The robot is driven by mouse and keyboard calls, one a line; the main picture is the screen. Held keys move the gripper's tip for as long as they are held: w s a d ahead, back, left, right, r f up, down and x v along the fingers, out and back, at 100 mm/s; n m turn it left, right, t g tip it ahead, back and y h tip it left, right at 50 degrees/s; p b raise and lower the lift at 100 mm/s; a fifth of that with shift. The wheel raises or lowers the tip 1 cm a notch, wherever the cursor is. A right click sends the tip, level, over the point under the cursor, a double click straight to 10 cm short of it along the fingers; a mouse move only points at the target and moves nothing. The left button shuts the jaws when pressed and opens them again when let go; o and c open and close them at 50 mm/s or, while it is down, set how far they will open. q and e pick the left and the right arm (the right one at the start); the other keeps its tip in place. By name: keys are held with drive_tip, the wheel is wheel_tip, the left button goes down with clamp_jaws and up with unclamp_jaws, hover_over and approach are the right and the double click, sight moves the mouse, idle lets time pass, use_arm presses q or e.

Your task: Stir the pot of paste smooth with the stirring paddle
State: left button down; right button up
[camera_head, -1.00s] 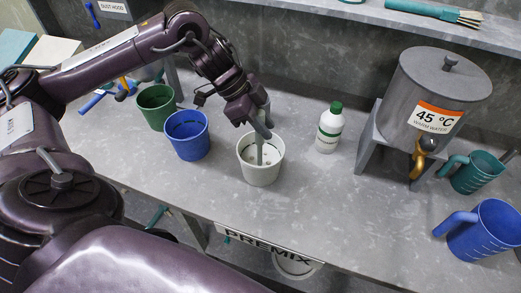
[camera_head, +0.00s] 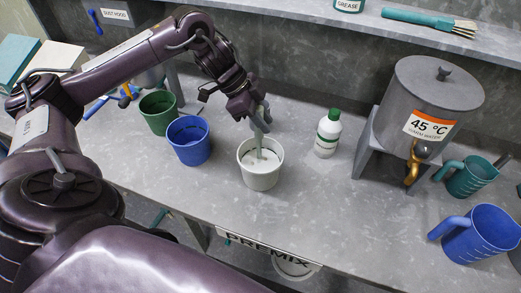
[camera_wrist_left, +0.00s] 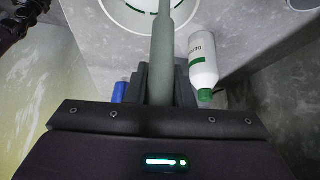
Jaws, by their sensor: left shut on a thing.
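The white pot of paste (camera_head: 260,177) stands upright on the grey bench in the head view, with pale paste inside. My left gripper (camera_head: 260,118) is above the pot and shut on the grey-green stirring paddle (camera_head: 259,146). The paddle's lower end is in the paste and hidden by it. In the left wrist view, the paddle (camera_wrist_left: 163,55) runs from the jaws toward the pot (camera_wrist_left: 120,12), which is cut off at the top. My right gripper is not in view.
A blue pail (camera_head: 189,141) and a green pail (camera_head: 158,111) stand left of the pot. A white bottle with a green cap (camera_head: 327,137) stands to its right. Further right are a warm-water tank (camera_head: 425,100), a teal jug (camera_head: 468,177) and a blue jug (camera_head: 480,234).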

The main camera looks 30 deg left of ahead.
use_arm(q)
drive_tip(key=s, duration=0.3)
drive_tip(key=shift+s+d, duration=0.3)
drive_tip(key=shift+d, duration=0.15)
